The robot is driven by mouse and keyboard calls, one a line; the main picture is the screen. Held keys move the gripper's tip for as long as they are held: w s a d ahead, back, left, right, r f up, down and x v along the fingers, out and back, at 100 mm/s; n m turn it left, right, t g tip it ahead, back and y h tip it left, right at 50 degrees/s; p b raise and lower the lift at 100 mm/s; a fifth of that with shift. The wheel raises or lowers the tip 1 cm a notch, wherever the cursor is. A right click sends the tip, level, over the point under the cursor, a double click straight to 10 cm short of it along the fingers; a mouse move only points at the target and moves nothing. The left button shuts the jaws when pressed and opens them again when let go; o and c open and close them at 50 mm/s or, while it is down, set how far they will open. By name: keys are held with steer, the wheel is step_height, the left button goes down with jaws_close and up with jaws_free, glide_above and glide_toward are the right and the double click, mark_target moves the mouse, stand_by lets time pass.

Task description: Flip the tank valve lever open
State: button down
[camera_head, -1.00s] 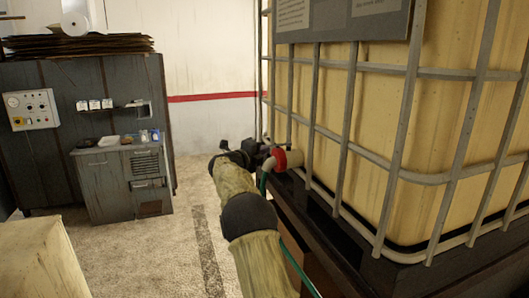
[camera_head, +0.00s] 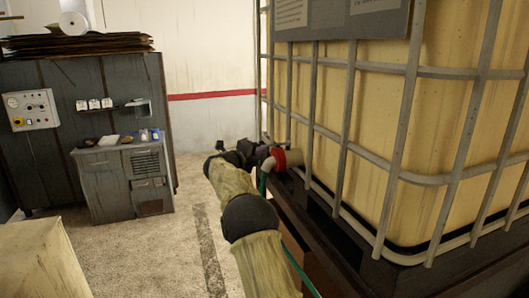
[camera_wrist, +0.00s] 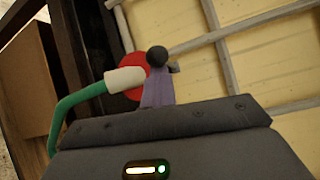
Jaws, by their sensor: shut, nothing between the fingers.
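The tank (camera_head: 440,120) is a yellowish container in a grey metal cage, on the right in the head view. A red valve collar (camera_head: 289,157) sits at its lower left corner, with a pale outlet and green hose (camera_head: 263,183). In the wrist view the red collar (camera_wrist: 132,68), pale outlet (camera_wrist: 125,79) and green hose (camera_wrist: 72,118) are close. My gripper (camera_wrist: 158,74) shows there as shut purple-grey fingers beside the outlet. A dark round knob (camera_wrist: 157,55), apparently the lever's end, appears right at the fingertips; whether they touch, I cannot tell. Most of the lever is hidden.
The tank stands on a dark base (camera_head: 350,245). A grey cabinet (camera_head: 125,180) with small items stands at the left, a control box (camera_head: 32,110) above it. A pale block (camera_head: 40,262) fills the lower left corner. The floor between is clear.

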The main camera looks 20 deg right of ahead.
steer(key=w+a+n+t+y, duration=0.15)
steer(key=a+n+t, duration=0.4)
steer(key=a, duration=0.75)
steer(key=s+a+f+n+y+b, duration=0.3)
steer(key=s+a+f+n+y, duration=0.7)
steer(key=n, duration=0.6)
steer(key=s+f+n+g+y+b, duration=0.1)
steer(key=s+f+n+g, duration=0.2)
steer(key=s+f, duration=0.3)
steer(key=s+f+n+g+y+b, duration=0.1)
steer(key=s+f+n+g, duration=0.3)
steer(key=s, duration=1.3)
steer(key=s+f+n+g+y, duration=0.1)
steer(key=s+f+n+g, duration=0.3)
steer(key=s+f, duration=0.4)
steer(key=s, duration=0.4)
steer(key=shift+s+a+f+b, duration=0.2)
steer(key=shift+f+b, duration=0.05)
steer(key=shift+b, duration=0.15)
